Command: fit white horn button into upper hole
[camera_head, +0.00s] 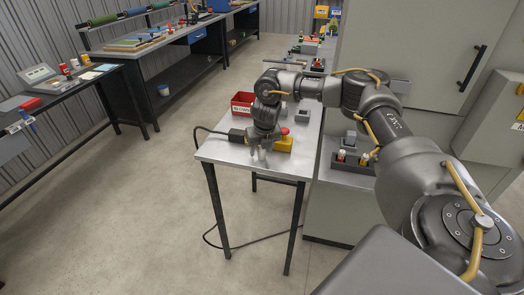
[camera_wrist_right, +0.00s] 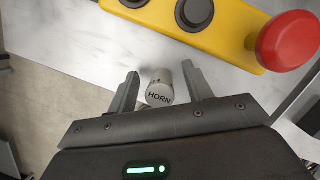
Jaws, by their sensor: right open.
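The white horn button (camera_wrist_right: 159,90), a short cylinder marked HORN, is on the pale table in the right wrist view. My right gripper (camera_wrist_right: 159,76) is open, with one finger on each side of the button and a visible gap at each side. The yellow control box (camera_wrist_right: 228,18) lies just beyond the fingertips. It has a red mushroom knob (camera_wrist_right: 288,40) and dark round rings (camera_wrist_right: 195,12); I cannot tell which is the upper hole. In the head view my right gripper (camera_head: 260,153) is low over the table beside the yellow box (camera_head: 284,145). My left gripper is out of view.
A red bin (camera_head: 242,103) and a grey block (camera_head: 277,115) stand farther back on the table (camera_head: 225,152). A black cable hangs off the table's left side. A dark tray (camera_head: 347,168) with small parts is to the right. The table's front left is clear.

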